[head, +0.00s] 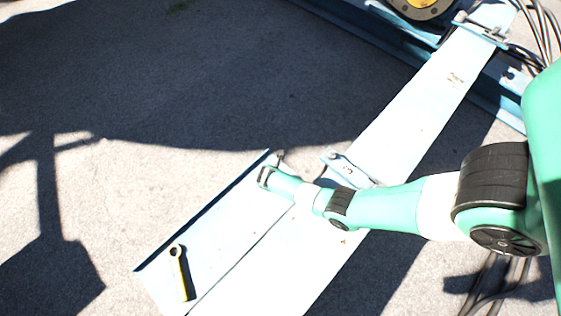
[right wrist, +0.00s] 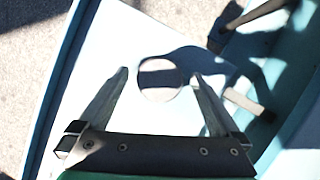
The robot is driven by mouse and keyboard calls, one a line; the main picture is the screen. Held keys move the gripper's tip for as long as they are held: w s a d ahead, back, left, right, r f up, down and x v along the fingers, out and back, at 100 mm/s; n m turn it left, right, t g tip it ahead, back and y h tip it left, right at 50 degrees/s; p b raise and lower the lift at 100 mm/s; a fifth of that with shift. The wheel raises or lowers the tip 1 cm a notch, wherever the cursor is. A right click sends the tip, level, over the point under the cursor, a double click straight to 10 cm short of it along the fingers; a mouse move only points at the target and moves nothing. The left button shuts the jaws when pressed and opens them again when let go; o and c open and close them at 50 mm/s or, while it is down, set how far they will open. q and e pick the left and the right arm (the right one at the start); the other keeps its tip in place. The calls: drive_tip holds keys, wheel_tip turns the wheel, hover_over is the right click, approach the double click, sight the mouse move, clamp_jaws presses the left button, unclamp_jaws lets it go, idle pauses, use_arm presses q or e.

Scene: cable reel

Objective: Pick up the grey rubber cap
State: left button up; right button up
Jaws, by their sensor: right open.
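A round, pale disc (right wrist: 160,93), which looks like the grey rubber cap, lies on the light blue metal surface in the right wrist view. A dark shadow band crosses it. My right gripper (right wrist: 160,76) is open, with one fingertip on each side of the disc in the picture and nothing between them held. I cannot tell how high the fingertips are above it. In the head view my right gripper (head: 273,164) is over the far end of the light blue panel, and I cannot make out the cap there. My left gripper is not in view.
A yellow ring-ended tool (head: 180,272) lies on the panel (head: 222,232). A long pale beam (head: 415,118) with a clamp-like bracket (head: 345,168) runs beside it. Dark cables (head: 540,30) and a yellow-centred flange (head: 418,8) are at the upper right. The concrete at left is clear.

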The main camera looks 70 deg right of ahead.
drive_tip(key=shift+d+f, duration=0.25)
drive_tip(key=shift+f, duration=0.4)
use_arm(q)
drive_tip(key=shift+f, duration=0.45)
use_arm(e)
drive_tip(key=shift+r, duration=0.15)
drive_tip(key=c, duration=1.4)
drive_tip(key=shift+r+p, duration=0.6)
wheel_tip(320, 180, up, 3)
drive_tip(key=p, duration=0.2)
drive_tip(key=shift+a+r+p, duration=0.1)
drive_tip(key=shift+a+p, duration=0.05)
drive_tip(key=shift+p, duration=0.15)
use_arm(q)
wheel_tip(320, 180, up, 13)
drive_tip(key=p, duration=0.9)
use_arm(e)
drive_tip(key=s+a+r, duration=0.2)
drive_tip(key=a+r, duration=0.6)
drive_tip(key=a, duration=0.5)
drive_tip(key=shift+a+r, duration=0.3)
drive_tip(key=shift+a, duration=0.05)
